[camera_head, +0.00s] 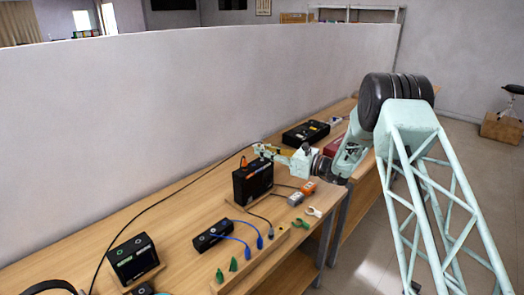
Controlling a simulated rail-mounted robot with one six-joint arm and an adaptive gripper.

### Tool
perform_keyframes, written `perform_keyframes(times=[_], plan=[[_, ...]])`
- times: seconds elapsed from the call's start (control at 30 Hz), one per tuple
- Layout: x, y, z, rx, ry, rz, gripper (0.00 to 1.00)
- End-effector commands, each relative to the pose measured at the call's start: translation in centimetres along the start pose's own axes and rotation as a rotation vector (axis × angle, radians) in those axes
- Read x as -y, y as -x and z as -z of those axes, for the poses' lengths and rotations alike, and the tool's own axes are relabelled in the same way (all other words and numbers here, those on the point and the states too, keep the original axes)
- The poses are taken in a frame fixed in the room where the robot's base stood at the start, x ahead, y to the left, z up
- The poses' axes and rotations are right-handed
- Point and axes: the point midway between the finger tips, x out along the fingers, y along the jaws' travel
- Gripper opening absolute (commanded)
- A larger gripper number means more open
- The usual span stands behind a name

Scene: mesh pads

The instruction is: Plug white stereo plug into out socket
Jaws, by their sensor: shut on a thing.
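My gripper (268,151) is shut, with its fingers pointing left, just above a black upright box (253,183) with an orange label. A small pale thing between the fingertips appears to be the white stereo plug (257,147); it is too small to make out clearly. A thin black cable (172,195) runs from the lower left along the table up to the fingertips. I cannot read any socket labels, so the out socket cannot be told apart. Whether the plug touches the box is not clear.
The wooden table (195,215) stands against a white partition (150,110). A black device with a screen (133,258) is at left, and a black block with blue cables (212,235) is in front. Orange and white connectors (308,187) lie right. A black case (306,133) lies behind.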

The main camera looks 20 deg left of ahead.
Motion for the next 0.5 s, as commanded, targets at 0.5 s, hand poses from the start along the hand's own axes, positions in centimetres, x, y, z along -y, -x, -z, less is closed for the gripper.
perform_keyframes(times=[0.5], plan=[[0.0, 0.0, 0.82, 0.0, 0.0, 0.0, 0.01]])
